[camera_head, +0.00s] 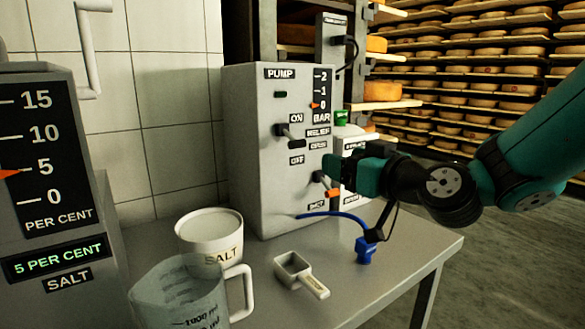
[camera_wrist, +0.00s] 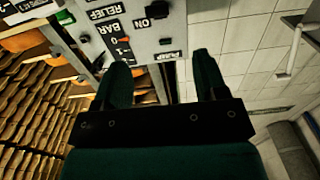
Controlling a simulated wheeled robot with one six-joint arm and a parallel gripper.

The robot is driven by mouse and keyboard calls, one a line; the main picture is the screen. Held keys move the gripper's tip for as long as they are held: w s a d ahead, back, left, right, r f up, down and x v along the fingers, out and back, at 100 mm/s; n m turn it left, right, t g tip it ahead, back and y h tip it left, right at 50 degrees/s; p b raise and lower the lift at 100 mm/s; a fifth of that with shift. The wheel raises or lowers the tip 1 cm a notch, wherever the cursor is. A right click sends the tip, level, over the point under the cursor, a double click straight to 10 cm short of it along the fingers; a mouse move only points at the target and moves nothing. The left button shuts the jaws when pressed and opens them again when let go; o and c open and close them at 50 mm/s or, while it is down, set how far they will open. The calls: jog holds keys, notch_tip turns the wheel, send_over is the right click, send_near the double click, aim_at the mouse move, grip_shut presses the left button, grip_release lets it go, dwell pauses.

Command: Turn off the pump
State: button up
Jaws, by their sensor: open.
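The grey pump box (camera_head: 258,160) stands at the back of the table, its front marked PUMP. Its black switch lever (camera_head: 293,141) sits between the ON and OFF labels; which one it is set to I cannot tell surely. The small lamp (camera_head: 281,94) looks dark green. The bar gauge's orange pointer (camera_head: 316,106) is near 0. My gripper (camera_head: 338,172) is open and empty, in front of the box's right side, right of and below the switch. In the wrist view, its fingers (camera_wrist: 160,60) frame the PUMP label, and the switch (camera_wrist: 158,11) shows above them, upside down.
A relief lever with an orange tip (camera_head: 332,192) is low on the box, close to my gripper. A blue hose (camera_head: 335,214), scoop (camera_head: 294,269), salt tub (camera_head: 208,234) and clear jug (camera_head: 180,290) are on the table (camera_head: 400,258). A salt gauge (camera_head: 50,250) stands left.

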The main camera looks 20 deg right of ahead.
aim_at(300, 145)
jog(key=p+x, duration=0.4)
jog(key=x, duration=0.1)
jog(key=p+x, duration=0.9)
jog(key=x, duration=0.2)
jog(key=shift+w+d+r, duration=0.15)
jog(key=shift+d+r, duration=0.05)
jog(key=shift+r, duration=0.15)
jog(key=shift+w+a+f+p, duration=0.15)
jog(key=shift+w+p, duration=0.2)
jog(key=shift+w, duration=0.25)
jog(key=c, duration=0.9)
jog(key=shift+f, duration=0.1)
